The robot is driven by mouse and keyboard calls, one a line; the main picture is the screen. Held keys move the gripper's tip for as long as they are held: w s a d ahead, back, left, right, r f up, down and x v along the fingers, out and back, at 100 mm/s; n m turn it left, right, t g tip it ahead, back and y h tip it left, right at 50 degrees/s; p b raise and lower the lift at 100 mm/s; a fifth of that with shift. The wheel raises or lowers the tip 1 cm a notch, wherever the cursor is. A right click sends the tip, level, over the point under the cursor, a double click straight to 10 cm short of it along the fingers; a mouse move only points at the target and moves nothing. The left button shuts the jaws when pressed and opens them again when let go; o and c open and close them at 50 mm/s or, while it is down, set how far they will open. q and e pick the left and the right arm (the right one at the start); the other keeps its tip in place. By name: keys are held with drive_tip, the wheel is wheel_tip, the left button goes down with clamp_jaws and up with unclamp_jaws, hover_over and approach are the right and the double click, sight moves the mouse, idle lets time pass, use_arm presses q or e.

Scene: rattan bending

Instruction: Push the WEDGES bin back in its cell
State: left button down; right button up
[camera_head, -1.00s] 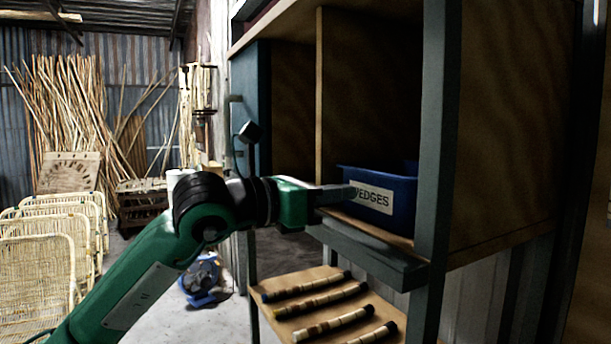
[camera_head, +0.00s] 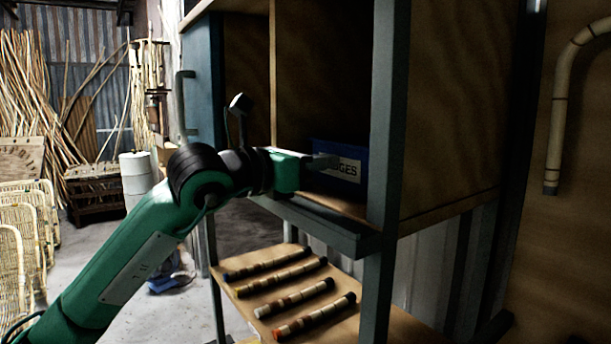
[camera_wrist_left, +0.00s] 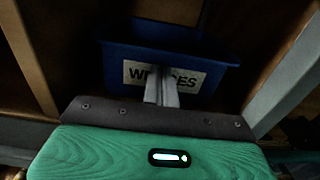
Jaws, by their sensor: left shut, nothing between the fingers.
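The blue WEDGES bin (camera_head: 341,158) sits in the right cell of the wooden cabinet, its label (camera_head: 347,169) facing out and partly covered by my fingers. My left gripper (camera_head: 330,161) is shut and empty, with its fingertips at the bin's front face. In the left wrist view the bin (camera_wrist_left: 205,62) stands ahead, and the closed fingers (camera_wrist_left: 161,90) cover the middle of its label. I cannot tell whether the fingertips touch the bin. The back of the cell is dark. My right gripper is not in view.
A divider (camera_head: 274,75) and a dark post (camera_head: 388,110) flank the cell. A ledge (camera_head: 320,226) runs below its opening. Several rattan pieces lie on the lower shelf (camera_head: 245,303). A curved cane (camera_head: 557,120) hangs on the panel at right.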

use_arm(q)
drive_tip(key=b+x, duration=0.2)
drive_tip(key=x, duration=0.4)
drive_tip(key=shift+w+d+f+b, duration=0.15)
drive_tip(key=shift+d+b, duration=0.1)
drive_tip(key=shift+b, duration=0.05)
drive_tip(key=shift+w+d, duration=0.3)
drive_tip(key=shift+d, duration=0.1)
drive_tip(key=shift+a, duration=0.1)
